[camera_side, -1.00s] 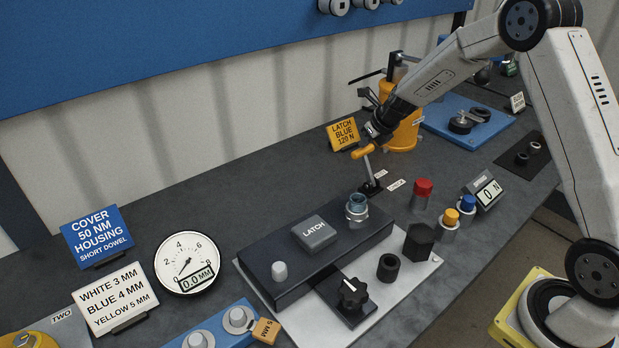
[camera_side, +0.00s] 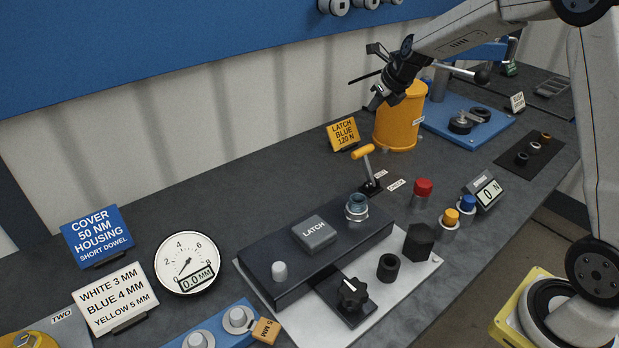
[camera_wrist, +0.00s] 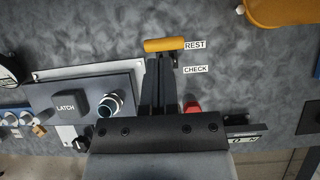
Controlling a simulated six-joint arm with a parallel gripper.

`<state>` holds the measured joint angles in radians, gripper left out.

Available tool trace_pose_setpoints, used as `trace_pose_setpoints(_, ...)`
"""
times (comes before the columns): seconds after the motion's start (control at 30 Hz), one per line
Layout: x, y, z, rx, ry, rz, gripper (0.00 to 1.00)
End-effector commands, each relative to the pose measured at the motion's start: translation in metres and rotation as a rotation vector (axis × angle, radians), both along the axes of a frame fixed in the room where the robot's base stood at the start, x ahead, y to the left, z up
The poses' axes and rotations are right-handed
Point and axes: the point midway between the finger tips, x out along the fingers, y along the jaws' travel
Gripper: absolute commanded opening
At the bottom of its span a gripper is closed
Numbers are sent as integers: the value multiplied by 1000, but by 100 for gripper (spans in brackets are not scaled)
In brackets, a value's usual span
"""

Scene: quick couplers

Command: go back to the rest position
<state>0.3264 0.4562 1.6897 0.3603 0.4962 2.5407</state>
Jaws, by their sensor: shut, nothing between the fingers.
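My gripper (camera_side: 375,103) is shut and empty in the side view. It is up in front of the yellow cylinder, above and apart from the lever. In the wrist view my gripper's fingers (camera_wrist: 158,84) are together and point toward the lever handle. The lever (camera_side: 363,152) has a yellow crossbar on a thin metal stem and stands on a small black base. Its handle (camera_wrist: 165,45) lies beside the REST label (camera_wrist: 195,44) in the wrist view. The CHECK label (camera_wrist: 196,69) is just below that.
The yellow cylinder (camera_side: 398,125) stands close behind my gripper. The dark LATCH block (camera_side: 313,233) with a metal coupler (camera_side: 357,207) sits in front. Red, yellow and blue capped pieces stand right of the lever.

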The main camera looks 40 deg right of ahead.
Motion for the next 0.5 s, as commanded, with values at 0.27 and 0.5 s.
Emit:
trace_pose_setpoints(0.27, 1, 0, 15, 0, 0, 0, 0)
trace_pose_setpoints(0.5, 0, 2, 15, -11, 4, 20, 0)
